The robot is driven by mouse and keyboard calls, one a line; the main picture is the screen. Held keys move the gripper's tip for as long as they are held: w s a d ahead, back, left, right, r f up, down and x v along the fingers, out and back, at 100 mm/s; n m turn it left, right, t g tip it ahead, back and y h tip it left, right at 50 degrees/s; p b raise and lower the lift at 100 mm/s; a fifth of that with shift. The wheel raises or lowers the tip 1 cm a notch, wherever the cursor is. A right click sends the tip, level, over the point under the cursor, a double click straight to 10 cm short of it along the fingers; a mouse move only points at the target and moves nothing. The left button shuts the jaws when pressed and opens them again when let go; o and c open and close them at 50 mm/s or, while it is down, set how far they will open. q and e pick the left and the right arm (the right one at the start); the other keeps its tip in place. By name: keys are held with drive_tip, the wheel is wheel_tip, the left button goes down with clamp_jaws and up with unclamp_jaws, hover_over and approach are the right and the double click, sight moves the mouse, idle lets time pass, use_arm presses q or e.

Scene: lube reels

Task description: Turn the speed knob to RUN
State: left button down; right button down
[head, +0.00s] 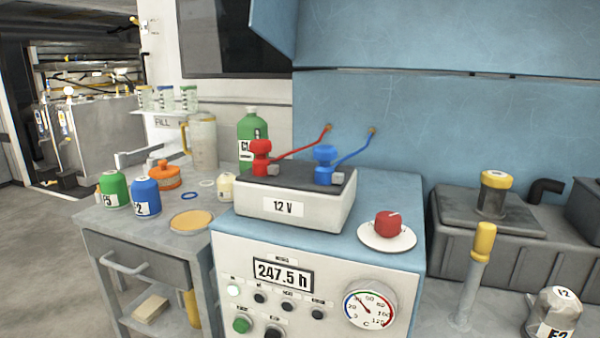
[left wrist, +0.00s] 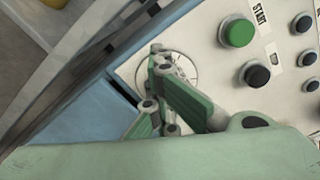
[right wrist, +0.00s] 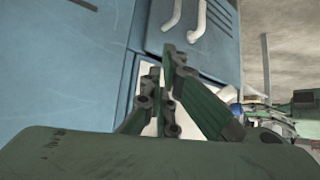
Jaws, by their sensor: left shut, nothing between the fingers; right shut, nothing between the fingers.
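In the left wrist view my left gripper (left wrist: 160,65) is shut, its fingertips in front of a round marked dial (left wrist: 187,62) on the white panel. The gripper hides most of this dial, so I cannot tell whether they touch, whether this is the speed knob, or how it is set. In the head view a red knob (head: 388,223) sits on a white disc on the console top; no RUN label is readable there. My right gripper (right wrist: 170,62) is shut and empty in the right wrist view, facing a blue cabinet. Neither gripper shows in the head view.
A green START button (left wrist: 238,32) and black buttons (left wrist: 257,75) lie beside the dial. The console front carries an hours display (head: 283,274) and a gauge (head: 369,305). A 12 V battery (head: 297,205) stands on top. Bottles and a side cart (head: 140,265) stand left.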

use_arm(q)
drive_tip(key=shift+w+d+p, duration=0.2)
drive_tip(key=shift+d+p, duration=0.1)
drive_tip(key=shift+d, duration=0.05)
use_arm(e)
drive_tip(key=shift+s+d+f+g, duration=0.3)
drive_tip(key=shift+s+f+g, duration=0.05)
drive_tip(key=shift+s+f, duration=0.2)
drive_tip(key=shift+s+d+f+g, duration=0.3)
drive_tip(key=shift+s+f+g, duration=0.05)
drive_tip(key=shift+s+f, duration=0.15)
drive_tip(key=shift+s, duration=0.1)
